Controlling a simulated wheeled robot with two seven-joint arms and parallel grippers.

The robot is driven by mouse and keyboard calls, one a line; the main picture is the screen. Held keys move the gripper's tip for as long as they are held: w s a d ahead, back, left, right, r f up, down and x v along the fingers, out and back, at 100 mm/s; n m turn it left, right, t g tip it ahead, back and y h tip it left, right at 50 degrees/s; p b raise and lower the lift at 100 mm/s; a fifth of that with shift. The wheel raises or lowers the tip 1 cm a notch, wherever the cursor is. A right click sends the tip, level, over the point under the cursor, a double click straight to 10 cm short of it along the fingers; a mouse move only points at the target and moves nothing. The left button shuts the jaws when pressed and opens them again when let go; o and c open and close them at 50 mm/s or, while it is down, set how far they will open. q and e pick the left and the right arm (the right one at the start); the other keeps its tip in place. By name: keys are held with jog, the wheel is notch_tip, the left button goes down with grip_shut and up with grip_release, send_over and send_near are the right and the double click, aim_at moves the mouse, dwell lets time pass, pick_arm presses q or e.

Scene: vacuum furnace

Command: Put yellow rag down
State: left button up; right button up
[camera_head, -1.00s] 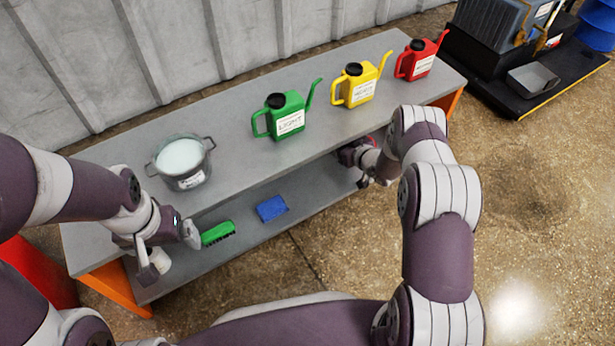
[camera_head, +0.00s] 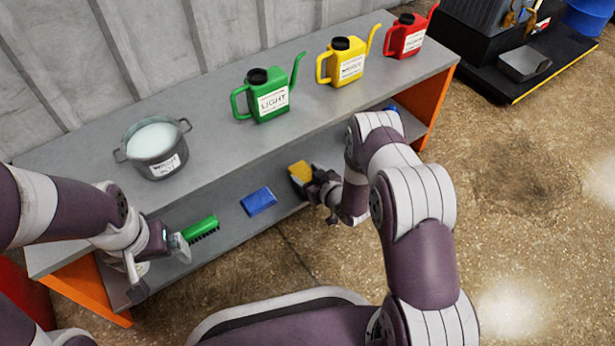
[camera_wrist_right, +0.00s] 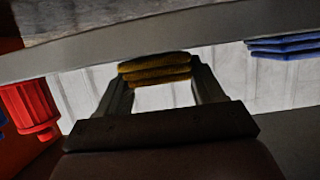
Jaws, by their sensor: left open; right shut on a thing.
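A folded yellow rag (camera_head: 301,173) shows at the lower shelf of the bench, to the right of a blue rag. My right gripper (camera_head: 312,180) is shut on it; in the right wrist view the yellow rag (camera_wrist_right: 156,70) sits between the two fingertips. I cannot tell whether the rag touches the shelf.
The top carries a grey pot (camera_head: 160,165) and green (camera_head: 264,97), yellow (camera_head: 345,62) and red (camera_head: 406,38) cans.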

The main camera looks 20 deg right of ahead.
jog(key=o, duration=1)
jog(key=shift+f, duration=0.15)
